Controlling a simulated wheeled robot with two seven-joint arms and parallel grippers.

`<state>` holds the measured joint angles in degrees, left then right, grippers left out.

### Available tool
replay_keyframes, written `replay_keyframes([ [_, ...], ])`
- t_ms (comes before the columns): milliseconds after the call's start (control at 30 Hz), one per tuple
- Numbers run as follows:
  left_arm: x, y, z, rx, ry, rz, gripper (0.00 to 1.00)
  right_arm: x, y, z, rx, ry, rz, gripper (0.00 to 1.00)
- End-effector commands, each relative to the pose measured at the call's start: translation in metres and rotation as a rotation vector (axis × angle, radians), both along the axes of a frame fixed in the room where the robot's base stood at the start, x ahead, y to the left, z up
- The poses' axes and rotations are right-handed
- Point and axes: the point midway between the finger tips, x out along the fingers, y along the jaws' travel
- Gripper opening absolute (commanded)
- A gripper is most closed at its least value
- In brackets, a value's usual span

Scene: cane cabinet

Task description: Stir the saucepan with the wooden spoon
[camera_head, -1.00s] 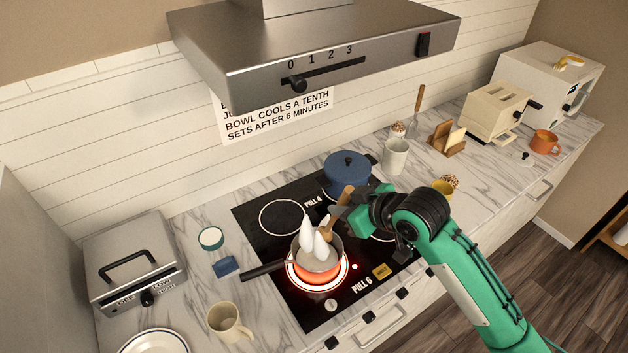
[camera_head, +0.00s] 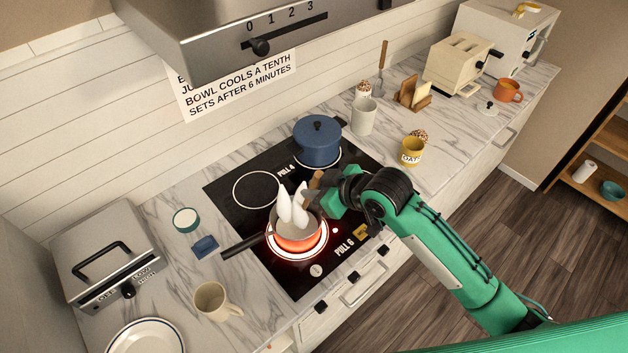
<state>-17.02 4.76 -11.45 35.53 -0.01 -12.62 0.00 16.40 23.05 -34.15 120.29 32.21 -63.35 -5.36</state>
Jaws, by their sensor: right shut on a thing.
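The saucepan (camera_head: 297,237) sits on the glowing red front burner of the black hob, its dark handle (camera_head: 244,246) pointing left. White steam-like plumes (camera_head: 292,205) rise from it. My right gripper (camera_head: 322,192) is at the pan's right rim, shut on the wooden spoon (camera_head: 316,180). Only the upper part of the spoon shows; its lower end is hidden by the gripper, the plumes and the pan wall, so I cannot tell how deep it reaches. My left gripper is not in view.
A blue lidded pot (camera_head: 318,143) stands on the back right burner. A cream mug (camera_head: 215,301), a plate (camera_head: 147,338) and a metal grill box (camera_head: 104,258) are at left. A yellow cup (camera_head: 411,151) and a white cup (camera_head: 364,117) stand right of the hob. The range hood (camera_head: 200,40) hangs above.

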Motion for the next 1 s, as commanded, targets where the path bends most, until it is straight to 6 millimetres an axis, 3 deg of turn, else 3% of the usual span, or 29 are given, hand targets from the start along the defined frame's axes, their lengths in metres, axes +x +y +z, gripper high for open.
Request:
replay_keyframes([
  [500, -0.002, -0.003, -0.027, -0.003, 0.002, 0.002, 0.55, 0.012, 0.009, -0.051, 0.001, 0.000, 0.001, 0.00],
  [1000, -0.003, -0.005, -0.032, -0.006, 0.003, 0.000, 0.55, 0.016, 0.012, -0.064, 0.001, -0.001, 0.001, 0.00],
])
